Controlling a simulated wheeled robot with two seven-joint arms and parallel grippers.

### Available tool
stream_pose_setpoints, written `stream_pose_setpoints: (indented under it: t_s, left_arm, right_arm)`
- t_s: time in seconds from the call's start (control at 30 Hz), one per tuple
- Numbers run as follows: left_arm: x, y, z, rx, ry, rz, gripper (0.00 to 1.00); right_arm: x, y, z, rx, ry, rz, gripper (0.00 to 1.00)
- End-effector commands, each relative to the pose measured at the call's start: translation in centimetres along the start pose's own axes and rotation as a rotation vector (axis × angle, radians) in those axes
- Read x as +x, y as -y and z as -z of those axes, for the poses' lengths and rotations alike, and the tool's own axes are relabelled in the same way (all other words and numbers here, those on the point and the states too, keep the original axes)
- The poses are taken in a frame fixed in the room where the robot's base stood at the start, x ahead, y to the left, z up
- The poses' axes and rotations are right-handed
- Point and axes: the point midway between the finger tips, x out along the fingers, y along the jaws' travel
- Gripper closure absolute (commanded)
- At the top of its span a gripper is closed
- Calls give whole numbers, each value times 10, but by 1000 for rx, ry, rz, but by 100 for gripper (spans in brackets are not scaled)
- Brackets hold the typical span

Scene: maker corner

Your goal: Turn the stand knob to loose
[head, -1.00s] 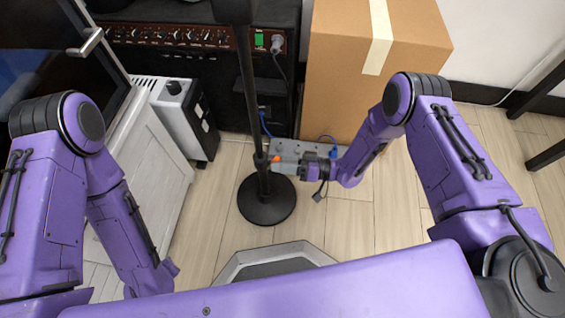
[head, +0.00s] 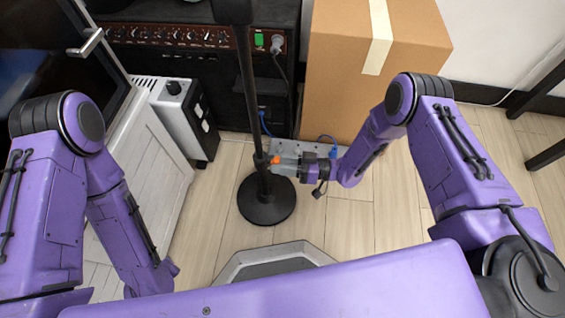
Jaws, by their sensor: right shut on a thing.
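A black stand (head: 251,103) rises from a round black base (head: 266,207) on the floor. Its knob (head: 275,160) shows as a small orange spot on the pole's right side, low down. My right gripper (head: 280,161) reaches in from the right and is shut on the knob, its fingers partly hiding it. The knob's exact turn cannot be read at this size. My left arm hangs at the left, and its gripper is not visible.
A black amplifier (head: 188,60) with a row of dials stands behind the pole. A cardboard box (head: 345,90) is at the back right. A pale cabinet (head: 145,170) and a grey-white unit (head: 180,115) stand at the left. A grey metal box (head: 308,148) lies behind my right gripper.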

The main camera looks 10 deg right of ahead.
Motion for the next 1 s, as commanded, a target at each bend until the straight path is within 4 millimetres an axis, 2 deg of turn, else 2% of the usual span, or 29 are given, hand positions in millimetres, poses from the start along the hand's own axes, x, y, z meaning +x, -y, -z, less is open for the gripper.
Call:
stream_pose_setpoints:
  t_s: [0.07,0.1,0.13,0.17,0.4,0.5,0.57,0.8,1.0]
  left_arm:
    - [0,0,0,0,0,0,57]
    - [0,0,0,0,0,0,57]
    - [0,0,0,0,0,0,57]
    - [0,0,0,0,0,0,57]
    - [0,0,0,0,0,0,57]
    - [-2,0,1,0,0,0,57]
    - [-5,0,2,0,0,0,57]
    - [-14,1,7,1,-2,0,57]
    - [-17,2,9,2,-3,1,57]
  right_arm:
    - [-1,0,0,1,1,-2,90]
    - [-1,0,0,1,1,-2,47]
    - [-1,0,0,1,1,-1,37]
    - [-1,0,0,1,1,-1,34]
    - [0,0,0,1,1,0,34]
    - [-6,0,1,1,1,-2,34]
    - [-16,0,1,1,1,-3,34]
    - [-74,0,2,2,0,-5,34]
    - [-103,0,1,1,-1,-3,34]
